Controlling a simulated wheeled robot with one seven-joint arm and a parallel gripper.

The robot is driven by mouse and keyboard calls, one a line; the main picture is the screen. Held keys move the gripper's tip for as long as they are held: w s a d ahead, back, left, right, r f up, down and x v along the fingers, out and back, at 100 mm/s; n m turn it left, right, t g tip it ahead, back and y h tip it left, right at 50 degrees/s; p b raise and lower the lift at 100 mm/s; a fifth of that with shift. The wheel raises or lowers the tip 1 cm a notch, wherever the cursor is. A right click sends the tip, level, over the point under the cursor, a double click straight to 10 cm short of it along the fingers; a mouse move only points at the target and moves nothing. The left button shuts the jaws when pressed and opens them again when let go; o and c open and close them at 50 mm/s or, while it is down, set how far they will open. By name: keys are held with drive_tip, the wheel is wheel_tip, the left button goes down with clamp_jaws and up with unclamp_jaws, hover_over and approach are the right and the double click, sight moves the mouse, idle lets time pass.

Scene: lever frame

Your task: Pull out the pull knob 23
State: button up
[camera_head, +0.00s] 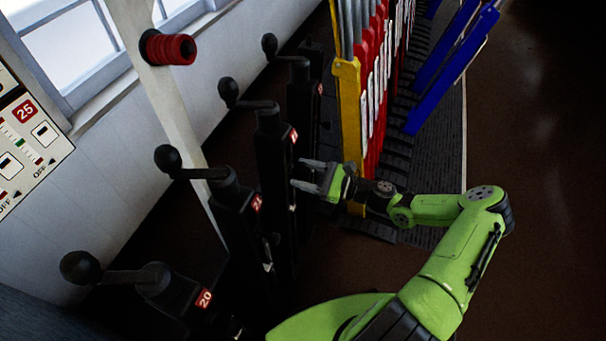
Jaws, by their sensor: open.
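My gripper (299,173) is open and empty. Its fingers point left toward the black post (272,150) that is third from the front, with a red label (293,136) too small to read surely. The farthest black post (301,100) also has a small red label (320,88), whose number I cannot read. A pull knob numbered 23 cannot be made out clearly. Small pale fittings show on the fronts of nearer posts, one (292,208) just below my gripper. I cannot tell whether the fingers touch anything.
The nearest post (180,292) bears label 20, and another post (238,215) stands behind it. Black ball-ended cranks top the posts. Yellow, red and blue levers (372,110) stand close beyond my gripper. A red knob (170,48) is on a pale column. Brown floor (545,200) at right is clear.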

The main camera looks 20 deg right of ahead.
drive_tip(key=shift+w+a, duration=0.2)
drive_tip(key=shift+a, duration=0.05)
drive_tip(key=shift+c, duration=0.3)
clamp_jaws()
drive_tip(key=p+v, duration=0.1)
drive_tip(key=v, duration=0.1)
drive_tip(key=shift+s+d, duration=0.2)
drive_tip(key=shift+d, duration=0.05)
drive_tip(key=shift+f, duration=0.1)
drive_tip(key=shift+o, duration=0.3)
unclamp_jaws()
